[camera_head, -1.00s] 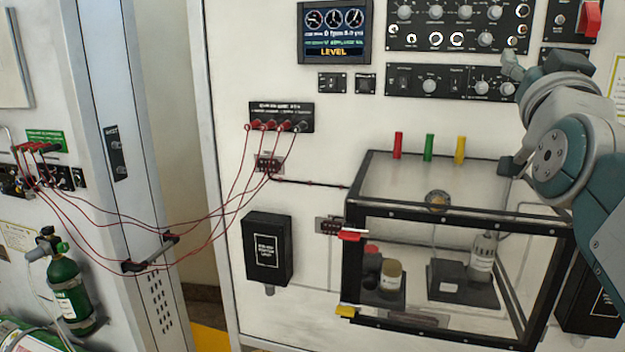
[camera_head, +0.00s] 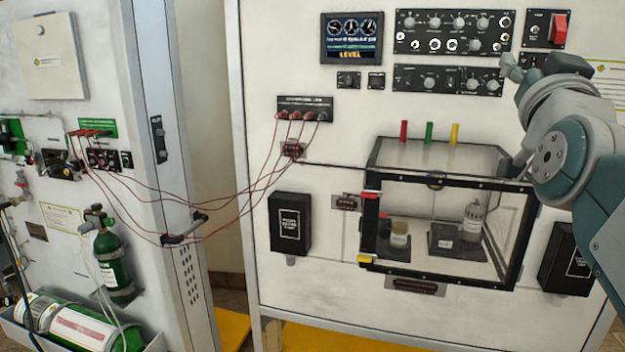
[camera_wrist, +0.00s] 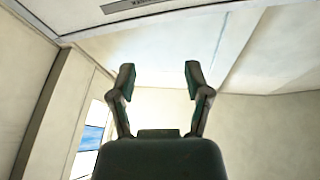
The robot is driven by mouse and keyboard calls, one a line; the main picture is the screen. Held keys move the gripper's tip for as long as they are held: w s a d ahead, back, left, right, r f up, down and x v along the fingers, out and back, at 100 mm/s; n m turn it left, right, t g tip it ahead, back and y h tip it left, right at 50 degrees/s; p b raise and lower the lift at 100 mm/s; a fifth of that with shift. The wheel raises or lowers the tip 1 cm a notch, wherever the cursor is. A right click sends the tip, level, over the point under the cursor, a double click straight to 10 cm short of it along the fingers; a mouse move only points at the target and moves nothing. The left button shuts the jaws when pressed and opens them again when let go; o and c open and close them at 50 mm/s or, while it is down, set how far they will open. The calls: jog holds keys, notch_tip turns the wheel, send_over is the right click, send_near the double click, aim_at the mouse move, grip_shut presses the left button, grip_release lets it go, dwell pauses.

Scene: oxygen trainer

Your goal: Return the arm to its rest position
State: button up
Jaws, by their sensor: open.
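My arm (camera_head: 565,150) shows at the right edge of the head view, folded in front of the trainer panel. In the wrist view my gripper (camera_wrist: 158,75) has its two fingers spread apart with nothing between them. It points toward the ceiling and upper wall of the room. In the head view the far end of the arm is near the panel's upper right, and the fingers are hard to make out there.
A clear box with a black frame (camera_head: 440,268) is mounted on the panel, close left of my arm. Red cables (camera_head: 200,205) span two panels. A green cylinder (camera_head: 113,262) stands at left. A black box (camera_head: 566,262) is partly behind my arm.

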jog(key=s+a+f+n+g+y, duration=0.1)
jog(key=s+a+f+g+y, duration=0.2)
jog(key=f, duration=0.7)
jog(key=s+a+f+n+g+y, duration=0.1)
jog(key=a+f+n+g, duration=0.2)
jog(key=f, duration=0.8)
jog(key=s+a+f+g+y, duration=0.25)
jog(key=f+g, duration=0.25)
jog(key=f, duration=0.5)
jog(key=s+a+f+n+g, duration=0.1)
jog(key=s+f+g, duration=0.3)
jog(key=s+f, duration=0.4)
notch_tip(320, 180, down, 4)
jog(key=shift+a+r+g, duration=0.25)
jog(key=shift+a+g, duration=0.15)
jog(key=shift+a, duration=0.1)
jog(key=shift+s, duration=0.1)
